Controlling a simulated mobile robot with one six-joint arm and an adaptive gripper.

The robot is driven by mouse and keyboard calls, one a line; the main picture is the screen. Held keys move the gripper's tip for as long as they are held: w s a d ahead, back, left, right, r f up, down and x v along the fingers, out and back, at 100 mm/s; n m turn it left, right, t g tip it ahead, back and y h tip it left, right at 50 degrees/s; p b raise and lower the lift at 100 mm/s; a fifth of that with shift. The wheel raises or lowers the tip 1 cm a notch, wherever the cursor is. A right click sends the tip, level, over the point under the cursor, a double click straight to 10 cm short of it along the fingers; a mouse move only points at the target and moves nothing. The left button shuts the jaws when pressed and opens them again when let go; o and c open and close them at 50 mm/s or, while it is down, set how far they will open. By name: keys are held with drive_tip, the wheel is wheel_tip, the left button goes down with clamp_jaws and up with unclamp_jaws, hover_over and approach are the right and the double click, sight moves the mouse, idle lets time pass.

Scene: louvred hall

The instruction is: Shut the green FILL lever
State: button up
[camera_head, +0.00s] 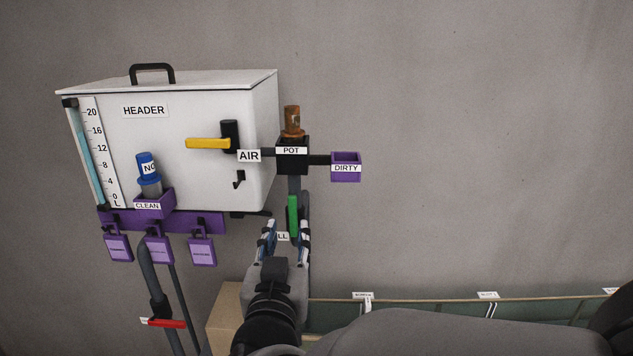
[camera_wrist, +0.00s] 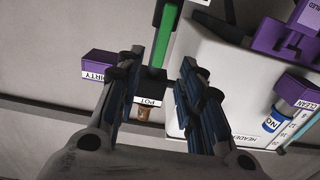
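The green FILL lever (camera_head: 293,216) stands upright, in line with the dark pipe below the POT block (camera_head: 291,160). Its label is partly hidden behind my gripper; only "LL" shows. My gripper (camera_head: 285,232) is open, its two fingers apart just below and around the lever's lower end as seen from the head. In the wrist view the green lever (camera_wrist: 164,36) shows beyond the tips of my open gripper (camera_wrist: 173,57), nearer the left finger. I cannot tell whether a finger touches it. The lever's lower end and pivot are hidden in the head view.
The white HEADER tank (camera_head: 190,165) stands left, with a yellow AIR lever (camera_head: 208,143). A purple DIRTY cup (camera_head: 346,167) sits right of the pot, a purple CLEAN holder (camera_head: 153,205) on the tank. A red lever (camera_head: 166,323) is lower left. The wall at right is bare.

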sight(292, 210)
drive_tip(key=shift+w+d, duration=0.15)
drive_tip(key=shift+w, duration=4.95)
drive_tip(key=shift+s, duration=0.15)
drive_tip(key=shift+c, duration=0.6)
clamp_jaws()
